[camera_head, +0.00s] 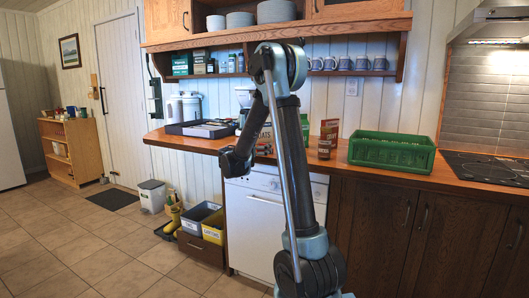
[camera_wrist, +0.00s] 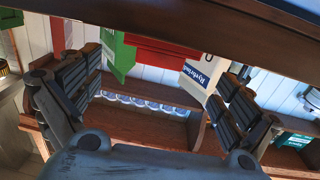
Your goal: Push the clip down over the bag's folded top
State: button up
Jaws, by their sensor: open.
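My gripper (camera_head: 235,163) is at the left of my arm, in front of the counter's front edge in the head view. In the wrist view my gripper (camera_wrist: 158,72) is open, its two fingers wide apart with no thing held between them. A pale package with a blue lettered label (camera_wrist: 203,72) shows beside the right finger, partly hidden. A package with dark lettering (camera_head: 265,140) stands on the counter behind my arm, partly hidden. I cannot tell which package is the bag, or see its folded top. I cannot make out the clip.
A brown-red package (camera_head: 328,138) stands right of my arm. A green crate (camera_head: 392,151) is further right, next to the black hob (camera_head: 487,168). A dark tray (camera_head: 202,129) lies left. The wrist view also shows a red item (camera_wrist: 160,53) and a green one (camera_wrist: 124,58).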

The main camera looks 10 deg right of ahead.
aim_at(264, 144)
jog(key=shift+x, duration=2.65)
jog(key=c, duration=0.9)
